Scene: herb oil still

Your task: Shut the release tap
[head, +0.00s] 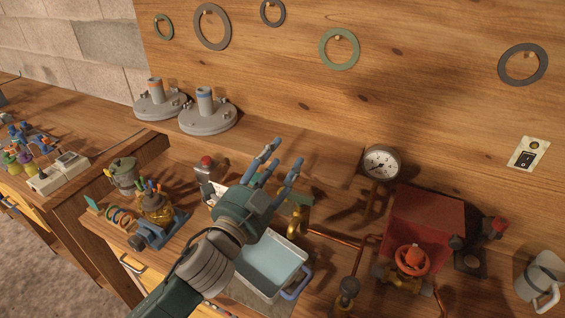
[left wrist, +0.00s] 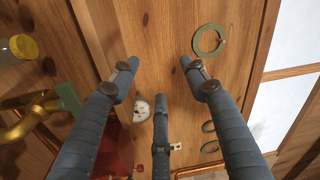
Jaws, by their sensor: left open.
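A brass tap (head: 296,215) with a green lever (head: 299,197) stands by the back edge of a white-rimmed basin (head: 298,257), partly behind my left gripper. A brass pipe (left wrist: 28,118) and green lever (left wrist: 69,97) show at the left of the left wrist view. A red handwheel valve (head: 411,259) sits to the right in front of a red box (head: 425,225). I cannot tell for sure which is the release tap. My left gripper (head: 277,163) is open and empty, its blue fingers spread above and beside the green lever. My right gripper is not in view.
A pressure gauge (head: 381,163) and copper pipes (head: 335,238) stand right of the basin. A red-topped post (head: 207,168) and an amber glass vessel (head: 155,207) are to the left. Ring gaskets (head: 339,48) hang on the wooden wall. A metal mug (head: 541,280) stands far right.

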